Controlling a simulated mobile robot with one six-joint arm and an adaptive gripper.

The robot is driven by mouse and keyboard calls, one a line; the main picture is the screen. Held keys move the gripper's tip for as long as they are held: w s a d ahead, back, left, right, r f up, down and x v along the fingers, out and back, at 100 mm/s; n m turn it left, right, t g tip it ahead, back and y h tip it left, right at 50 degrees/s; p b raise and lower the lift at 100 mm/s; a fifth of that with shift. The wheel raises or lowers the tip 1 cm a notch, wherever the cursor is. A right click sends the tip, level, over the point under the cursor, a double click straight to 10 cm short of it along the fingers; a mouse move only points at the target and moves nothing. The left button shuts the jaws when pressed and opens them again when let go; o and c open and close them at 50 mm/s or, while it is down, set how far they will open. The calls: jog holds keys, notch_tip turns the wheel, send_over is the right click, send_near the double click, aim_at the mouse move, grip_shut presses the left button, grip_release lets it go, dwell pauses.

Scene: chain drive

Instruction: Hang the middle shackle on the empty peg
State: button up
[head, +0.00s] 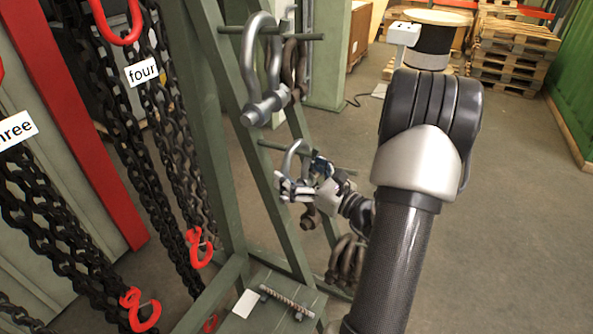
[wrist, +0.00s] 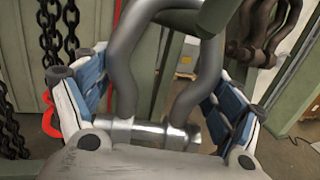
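The middle shackle (head: 293,158) is grey metal and hangs on the middle peg (head: 269,146) of the green rack. In the wrist view its curved bow (wrist: 123,70) rises to a green bar (wrist: 219,14), and its shiny cross pin (wrist: 150,132) lies low, near the palm. My gripper (head: 303,183) is at this shackle; in the wrist view its blue-padded fingers stand wide apart on either side of it. I cannot tell whether a pad touches the pin. I cannot make out an empty peg.
A larger grey shackle (head: 252,60) hangs on the upper peg (head: 309,37). Rusty shackles (head: 346,262) hang low on the rack. Black chains (head: 120,130) with red hooks (head: 200,250) hang at left. The floor (head: 520,220) at right is clear.

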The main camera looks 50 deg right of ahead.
jog(key=shift+o, duration=1.2)
jog(key=shift+f, duration=0.15)
jog(key=s, duration=1.2)
jog(key=shift+f, duration=0.25)
jog(key=shift+d, duration=0.1)
